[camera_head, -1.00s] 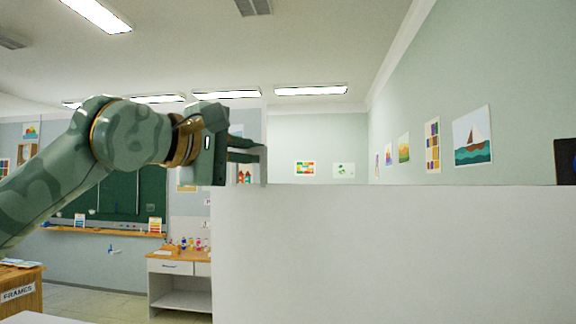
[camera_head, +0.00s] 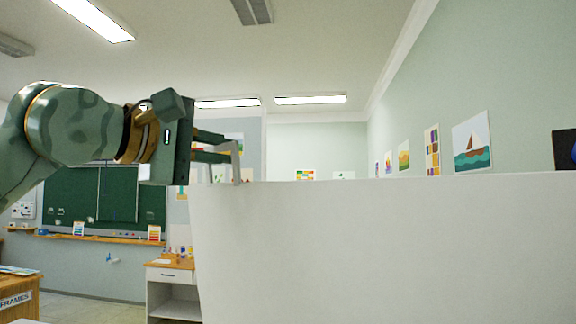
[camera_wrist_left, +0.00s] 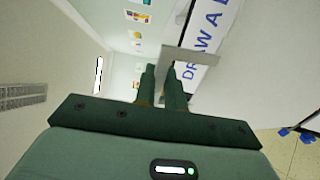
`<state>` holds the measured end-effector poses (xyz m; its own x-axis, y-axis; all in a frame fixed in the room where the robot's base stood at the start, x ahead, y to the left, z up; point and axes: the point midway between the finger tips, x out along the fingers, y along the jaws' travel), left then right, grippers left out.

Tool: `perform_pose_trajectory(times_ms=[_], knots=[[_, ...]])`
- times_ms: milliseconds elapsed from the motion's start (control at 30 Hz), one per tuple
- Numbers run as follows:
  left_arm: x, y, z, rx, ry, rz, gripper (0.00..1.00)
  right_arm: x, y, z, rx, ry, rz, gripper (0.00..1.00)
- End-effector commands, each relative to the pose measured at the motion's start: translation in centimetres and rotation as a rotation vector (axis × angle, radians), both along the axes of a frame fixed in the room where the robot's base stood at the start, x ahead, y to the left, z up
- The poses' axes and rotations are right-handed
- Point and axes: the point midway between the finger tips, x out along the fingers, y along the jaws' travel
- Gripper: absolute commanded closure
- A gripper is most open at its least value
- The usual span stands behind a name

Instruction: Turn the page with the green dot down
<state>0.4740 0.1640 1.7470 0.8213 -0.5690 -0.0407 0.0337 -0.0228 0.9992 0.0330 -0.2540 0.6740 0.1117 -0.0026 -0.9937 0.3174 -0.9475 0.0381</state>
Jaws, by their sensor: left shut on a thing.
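A large white page (camera_head: 390,250) fills the lower right of the head view, its blank side towards me. Its top edge bows slightly and its left edge curves. My left gripper (camera_head: 238,166) is at the page's upper left corner, shut on its edge. The left gripper (camera_wrist_left: 163,78) also shows in the wrist view, beside a white sheet with blue lettering (camera_wrist_left: 208,35) that begins "DRAW A". I cannot tell whether the lettering is on the held page or another one. No green dot shows. My right gripper is not in view.
A green chalkboard (camera_head: 105,195) and a wooden-topped cabinet (camera_head: 172,270) stand behind at the left. A box marked "FRAMES" (camera_head: 18,298) is at the lower left. Pictures such as a sailboat (camera_head: 472,143) hang on the right wall.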

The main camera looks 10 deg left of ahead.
Motion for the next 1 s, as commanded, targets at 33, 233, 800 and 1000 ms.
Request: perform_pose_trajectory(times_ms=[33, 233, 800, 1000], knots=[[-0.3, 0.1, -0.6, 0.004, 0.012, -0.003, 0.97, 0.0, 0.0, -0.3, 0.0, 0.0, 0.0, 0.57], [-1.7, 1.1, -0.9, 0.004, 0.012, -0.002, 0.98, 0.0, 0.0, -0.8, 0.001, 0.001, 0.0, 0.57], [-3.2, 2.1, -0.9, 0.005, 0.012, -0.004, 1.0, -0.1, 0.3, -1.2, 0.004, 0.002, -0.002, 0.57], [-4.1, 2.8, -1.4, 0.004, 0.011, -0.002, 1.0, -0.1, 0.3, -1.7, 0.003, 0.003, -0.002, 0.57]])
